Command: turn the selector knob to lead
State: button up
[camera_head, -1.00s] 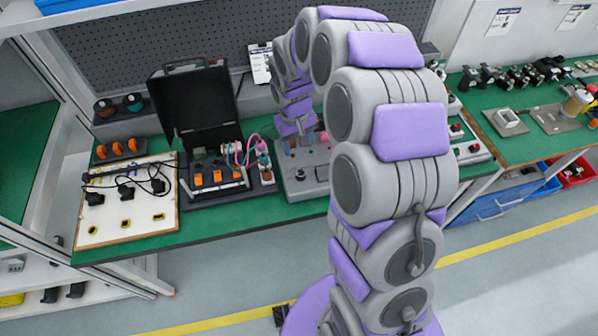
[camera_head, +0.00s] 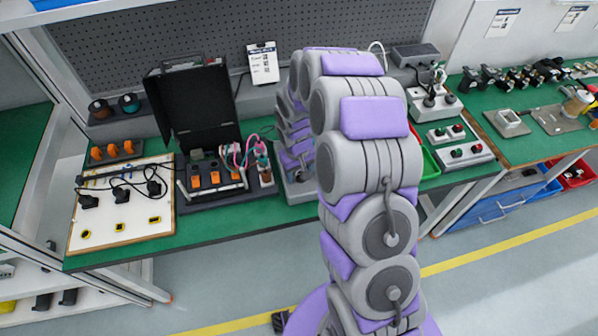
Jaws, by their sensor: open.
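A grey control box (camera_head: 298,190) stands on the green bench, just right of the open black case. Most of its face is hidden behind my arm. I cannot make out the selector knob or its "lead" marking. My gripper (camera_head: 299,172) is at the far end of my arm, low over the box and pointing down. The jaws are open, but the fingers are small and partly covered by my arm. I cannot tell whether they touch the knob or stand around it.
The open black case (camera_head: 197,105) with orange switches stands left of the box, beside a small stand with pink and teal wires (camera_head: 262,165). A white board (camera_head: 120,210) lies further left. Button boxes (camera_head: 462,152) and a green tray (camera_head: 428,163) are to the right.

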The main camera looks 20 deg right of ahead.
jog(key=shift+d, duration=0.15)
jog(key=shift+d, duration=0.15)
jog(key=shift+c, duration=1.4)
jog(key=c, duration=0.7)
jog(key=shift+c, duration=0.3)
